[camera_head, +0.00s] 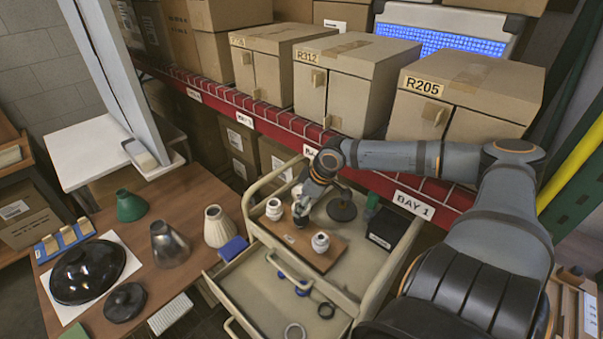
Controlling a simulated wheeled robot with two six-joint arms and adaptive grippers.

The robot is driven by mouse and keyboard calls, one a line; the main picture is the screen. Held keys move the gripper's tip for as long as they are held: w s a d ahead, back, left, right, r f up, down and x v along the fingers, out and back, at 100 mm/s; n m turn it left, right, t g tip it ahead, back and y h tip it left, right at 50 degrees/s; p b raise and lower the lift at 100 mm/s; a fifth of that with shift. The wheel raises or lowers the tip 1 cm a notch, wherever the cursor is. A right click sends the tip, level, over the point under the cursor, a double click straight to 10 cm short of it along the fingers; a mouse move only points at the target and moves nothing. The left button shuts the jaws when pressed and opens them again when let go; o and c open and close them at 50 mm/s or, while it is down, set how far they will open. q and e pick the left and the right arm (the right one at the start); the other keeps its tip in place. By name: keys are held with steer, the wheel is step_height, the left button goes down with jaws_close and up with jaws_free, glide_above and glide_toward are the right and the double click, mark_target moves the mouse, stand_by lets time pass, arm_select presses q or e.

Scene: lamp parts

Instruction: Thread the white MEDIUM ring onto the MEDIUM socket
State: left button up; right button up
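A brown board (292,241) lies on the cart top and carries white lamp sockets. One socket (273,208) stands at its left and another (320,242) at its front right. A third pale piece shows partly behind my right gripper. I cannot tell which socket is the medium one. A pale grey-white ring (294,332) lies in the open drawer at the bottom edge; its size name cannot be read. My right gripper (300,218) points down over the board between the two clear sockets. Its fingers are too small and dark to tell open from shut. My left gripper is not in view.
The drawer (262,312) also holds a black ring (326,310) and small blue rings (302,291). A dark disc stand (342,208) and a black box (386,228) are right of the board. Lamp shades stand on the wooden table (195,190); shelf boxes are behind.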

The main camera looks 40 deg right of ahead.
steer(key=shift+f, duration=0.1)
steer(key=shift+f+b, duration=1.25)
steer(key=shift+f+b, duration=0.55)
steer(key=shift+f, duration=0.05)
stand_by(0.6)
steer(key=o, duration=0.8)
steer(key=c, duration=0.7)
steer(key=shift+s, duration=0.1)
steer(key=shift+s+f, duration=0.1)
steer(key=shift+f, duration=0.05)
